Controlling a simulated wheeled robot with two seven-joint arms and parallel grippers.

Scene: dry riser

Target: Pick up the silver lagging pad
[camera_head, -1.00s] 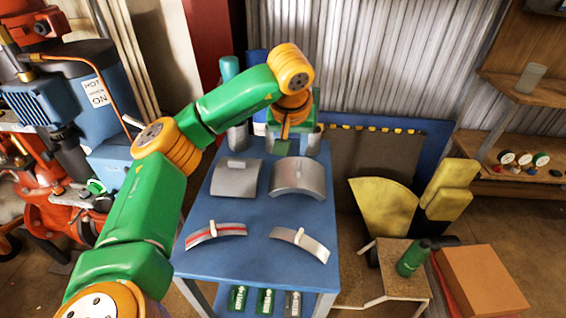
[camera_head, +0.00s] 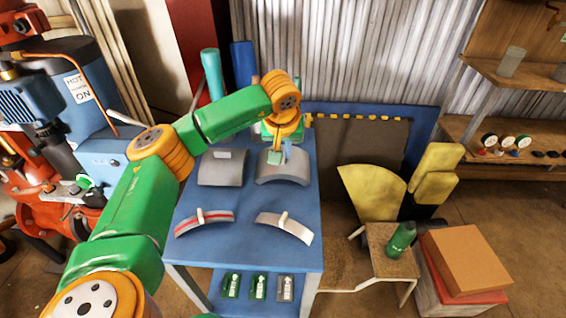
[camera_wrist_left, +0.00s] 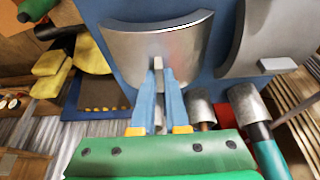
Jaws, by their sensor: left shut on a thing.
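A silver-grey curved pad (camera_head: 284,174) is at the right of the back row on the blue table (camera_head: 245,215). My left gripper (camera_head: 275,156) reaches down at the pad's far side. In the left wrist view its blue fingers (camera_wrist_left: 159,85) are shut on a small grey tab at the edge of this silver pad (camera_wrist_left: 165,42). I cannot tell whether the pad is clear of the table. A second grey pad with a light tab (camera_head: 222,168) sits to its left. My right gripper is not in view.
In front lie a red-striped curved piece (camera_head: 204,224) and a plain silver one (camera_head: 284,228), both with pale tabs. Grey cylinders (camera_wrist_left: 248,102) stand near the gripper. A stool with a green bottle (camera_head: 401,239) and a cardboard box (camera_head: 465,259) are at right.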

